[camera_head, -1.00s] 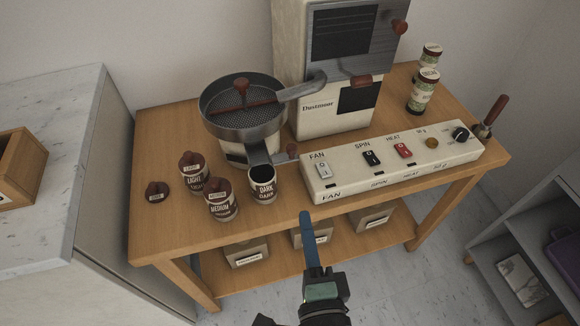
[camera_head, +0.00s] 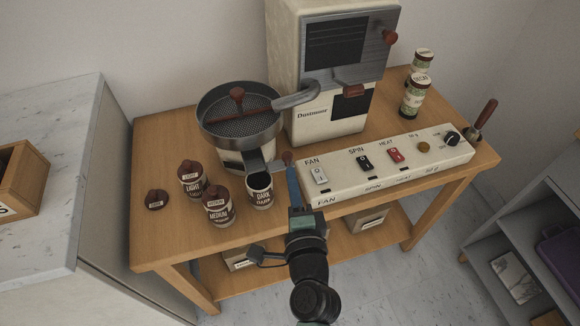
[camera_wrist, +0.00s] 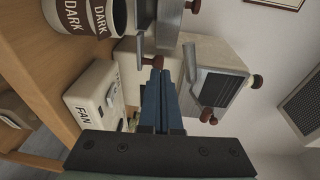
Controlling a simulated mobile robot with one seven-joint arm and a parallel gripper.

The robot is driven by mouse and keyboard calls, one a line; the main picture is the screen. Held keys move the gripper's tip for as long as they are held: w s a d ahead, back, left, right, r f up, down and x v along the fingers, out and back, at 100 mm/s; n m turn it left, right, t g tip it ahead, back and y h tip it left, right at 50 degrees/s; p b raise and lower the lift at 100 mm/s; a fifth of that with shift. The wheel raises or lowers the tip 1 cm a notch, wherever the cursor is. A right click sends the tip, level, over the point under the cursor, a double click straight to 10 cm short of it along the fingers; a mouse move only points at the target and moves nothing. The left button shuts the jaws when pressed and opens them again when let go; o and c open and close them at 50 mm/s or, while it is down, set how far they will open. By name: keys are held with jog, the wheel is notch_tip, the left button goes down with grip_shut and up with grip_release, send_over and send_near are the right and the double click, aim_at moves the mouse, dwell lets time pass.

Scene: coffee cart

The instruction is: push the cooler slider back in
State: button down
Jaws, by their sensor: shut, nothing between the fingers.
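The cooler (camera_head: 240,138) is a round metal sieve pan with a chute at its front. Its slider (camera_head: 287,157) shows as a small red-brown knob on the right of the chute. My gripper (camera_head: 290,170) is shut and empty, its blue fingers upright between the dark canister and the control panel. The fingertips are right at the slider knob in the head view; I cannot tell if they touch. In the wrist view the blue fingers (camera_wrist: 158,92) point at a brown knob (camera_wrist: 140,54) just past their tips. How far the slider sticks out is hard to tell.
The DARK canister (camera_head: 260,190) stands open under the chute, close left of my fingers. The control panel (camera_head: 390,165) is close on the right. The MEDIUM (camera_head: 219,207) and LIGHT (camera_head: 190,180) canisters stand further left. The roaster (camera_head: 335,70) is behind.

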aim_at(283, 158)
jog(key=shift+w+a+f, duration=0.1)
jog(key=shift+w+a, duration=0.05)
jog(key=shift+w, duration=0.5)
jog(key=shift+w+a, duration=0.1)
jog(key=shift+w, duration=0.55)
jog(key=w, duration=0.1)
jog(key=w+a, duration=0.1)
jog(key=w, duration=0.2)
jog(key=shift+w+a, duration=0.25)
jog(key=shift+w, duration=0.05)
jog(key=shift+r, duration=0.2)
